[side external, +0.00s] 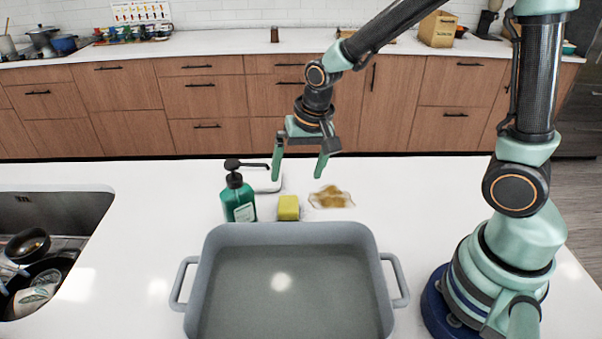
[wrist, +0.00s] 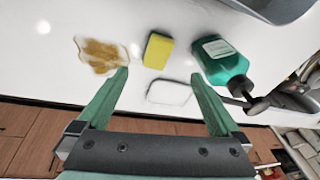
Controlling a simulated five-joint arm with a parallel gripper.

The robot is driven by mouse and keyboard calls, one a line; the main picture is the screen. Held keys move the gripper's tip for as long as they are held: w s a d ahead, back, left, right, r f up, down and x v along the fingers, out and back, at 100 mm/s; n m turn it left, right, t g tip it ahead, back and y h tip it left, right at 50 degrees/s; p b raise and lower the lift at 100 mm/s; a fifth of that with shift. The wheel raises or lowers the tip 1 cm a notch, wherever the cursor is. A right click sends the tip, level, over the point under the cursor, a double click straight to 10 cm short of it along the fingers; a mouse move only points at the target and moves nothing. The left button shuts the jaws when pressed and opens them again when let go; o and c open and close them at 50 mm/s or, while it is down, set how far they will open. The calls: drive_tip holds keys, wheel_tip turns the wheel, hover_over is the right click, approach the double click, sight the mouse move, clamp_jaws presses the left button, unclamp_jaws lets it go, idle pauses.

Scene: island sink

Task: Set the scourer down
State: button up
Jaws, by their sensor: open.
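The scourer (side external: 288,207) is a small yellow block on the white counter, between the green soap bottle and a brown spill. It also shows in the wrist view (wrist: 158,50), beyond the fingertips. My gripper (side external: 298,178) is open and empty, above the counter behind the scourer. In the wrist view, my gripper (wrist: 159,75) has its two green fingers spread wide, with nothing between them. A small pale, dark-edged dish (wrist: 168,93) lies beside the scourer. In the side view it is partly hidden behind the bottle.
A green pump bottle (side external: 239,199) stands left of the scourer. A brown spill (side external: 331,197) lies to its right. A large grey-blue basin (side external: 287,234) with handles is in front. A sink (side external: 50,212) with dishes is at left. Counter right of the spill is clear.

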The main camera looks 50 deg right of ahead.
hover_over(289, 204)
drive_tip(key=s, duration=0.2)
drive_tip(key=x, duration=0.4)
drive_tip(key=s+x, duration=0.1)
drive_tip(key=x, duration=0.1)
drive_tip(key=shift+s+f, duration=0.1)
drive_tip(key=shift+x, duration=2.7)
drive_tip(key=shift+d, duration=0.2)
drive_tip(key=c, duration=1.5)
drive_tip(key=shift+r, duration=0.3)
clamp_jaws()
drive_tip(key=s+d+r+n, duration=0.2)
drive_tip(key=r, duration=1.2)
drive_tip(key=s+d+r+n, duration=0.1)
drive_tip(key=d+r, duration=0.1)
drive_tip(key=r, duration=1.1)
drive_tip(key=s+f+n, duration=0.3)
drive_tip(key=s+f, duration=0.2)
drive_tip(key=f, duration=0.5)
